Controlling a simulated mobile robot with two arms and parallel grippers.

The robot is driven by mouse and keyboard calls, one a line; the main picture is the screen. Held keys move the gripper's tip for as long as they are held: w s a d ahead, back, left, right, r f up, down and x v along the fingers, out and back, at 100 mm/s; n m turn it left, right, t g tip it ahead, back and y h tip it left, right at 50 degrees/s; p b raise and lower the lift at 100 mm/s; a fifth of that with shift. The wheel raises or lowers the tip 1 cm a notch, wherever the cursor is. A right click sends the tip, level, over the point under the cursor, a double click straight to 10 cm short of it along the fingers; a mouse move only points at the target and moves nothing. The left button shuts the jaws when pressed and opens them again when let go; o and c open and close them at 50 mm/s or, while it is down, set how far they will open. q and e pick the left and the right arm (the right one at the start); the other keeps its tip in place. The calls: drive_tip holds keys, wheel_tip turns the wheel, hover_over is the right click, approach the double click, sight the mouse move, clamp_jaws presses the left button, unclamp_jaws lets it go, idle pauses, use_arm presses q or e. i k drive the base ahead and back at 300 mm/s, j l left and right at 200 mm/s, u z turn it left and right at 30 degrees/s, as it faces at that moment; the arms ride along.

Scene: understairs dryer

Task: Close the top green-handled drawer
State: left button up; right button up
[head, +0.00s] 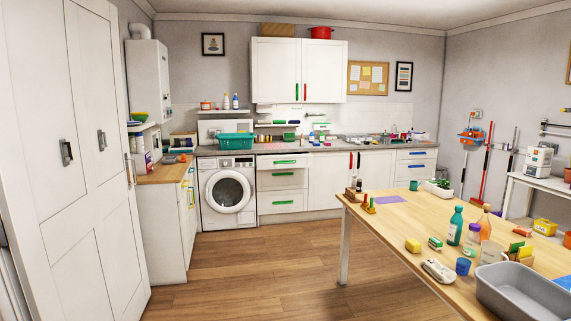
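The drawer stack with green handles stands against the back wall, just right of the washing machine. Its top drawer (266,161) has a white front with a green bar handle (284,162). This front seems to stand out a little, as the middle drawer (282,181) below it looks darker, but how far it is open is hard to tell from here. The bottom drawer (267,204) also has a green handle. Neither of my grippers is in view.
A wooden table (390,228) with bottles and a grey tub (520,292) fills the right front. A tall white cupboard (75,150) stands at left. The wooden floor (255,255) between them is clear up to the washing machine (228,192) and drawers.

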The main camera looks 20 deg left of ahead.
sight(281, 157)
drive_tip(key=i+j+u, duration=0.25)
drive_tip(key=i, duration=0.15)
drive_tip(key=i+j+u, duration=0.1)
drive_tip(key=i+u, duration=0.2)
drive_tip(key=i, duration=0.15)
drive_tip(key=i+u, duration=0.25)
drive_tip(key=i, duration=4.5)
drive_tip(key=j, duration=0.1)
